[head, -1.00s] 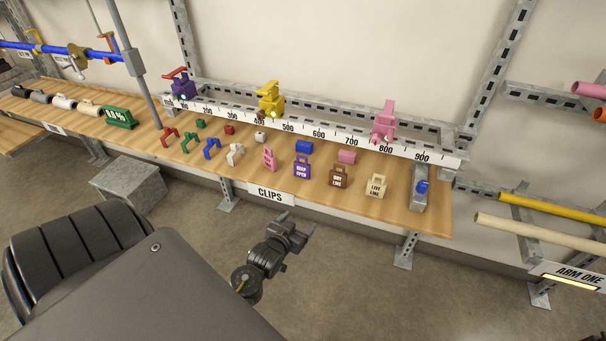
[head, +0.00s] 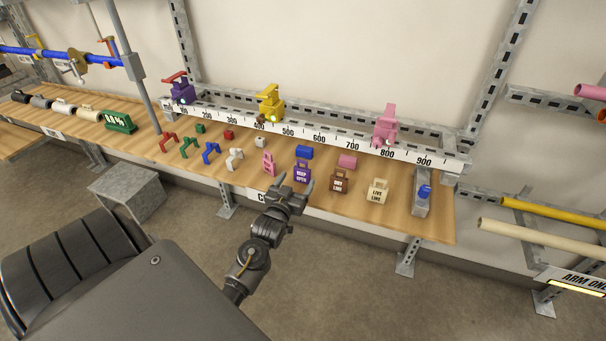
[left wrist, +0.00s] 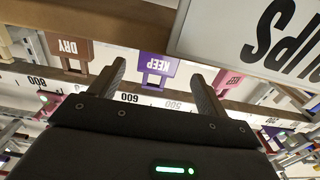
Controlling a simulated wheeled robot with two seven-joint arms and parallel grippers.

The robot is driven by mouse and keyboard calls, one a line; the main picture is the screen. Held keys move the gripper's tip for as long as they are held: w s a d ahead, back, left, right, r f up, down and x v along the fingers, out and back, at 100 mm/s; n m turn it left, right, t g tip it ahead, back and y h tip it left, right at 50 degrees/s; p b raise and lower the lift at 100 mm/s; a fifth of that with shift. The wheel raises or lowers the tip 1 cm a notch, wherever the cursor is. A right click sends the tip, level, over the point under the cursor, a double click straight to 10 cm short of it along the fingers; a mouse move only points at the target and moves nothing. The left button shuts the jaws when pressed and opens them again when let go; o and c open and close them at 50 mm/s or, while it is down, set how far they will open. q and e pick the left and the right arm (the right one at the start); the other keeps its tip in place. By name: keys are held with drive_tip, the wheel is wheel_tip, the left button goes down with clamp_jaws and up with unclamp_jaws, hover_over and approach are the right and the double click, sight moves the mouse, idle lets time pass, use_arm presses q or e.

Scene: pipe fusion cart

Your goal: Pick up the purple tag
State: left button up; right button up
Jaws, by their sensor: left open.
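The purple tag (head: 302,172) stands on the wooden shelf between a pink tag and a brown tag, its white lettering facing the front. My left gripper (head: 294,182) is open and empty at the shelf's front edge, just in front of the purple tag and slightly to its left. In the left wrist view the purple tag (left wrist: 157,68), lettered KEEP, appears upside down between the two open fingers (left wrist: 160,78), with no contact visible. My right gripper is in neither view.
The pink tag (head: 268,164) stands close on the left, the brown tag (head: 339,181) on the right, and a cream tag (head: 377,191) farther right. A blue block (head: 304,152) lies behind. The CLIPS sign (left wrist: 255,40) hangs at the shelf front, close to the gripper.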

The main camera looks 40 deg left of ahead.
sight(302, 174)
use_arm(q)
drive_tip(key=shift+p+x, duration=0.3)
drive_tip(key=shift+x, duration=2.35)
drive_tip(key=shift+f, duration=0.1)
drive_tip(key=shift+c, duration=0.3)
drive_tip(key=shift+d, duration=0.1)
drive_tip(key=c, duration=1)
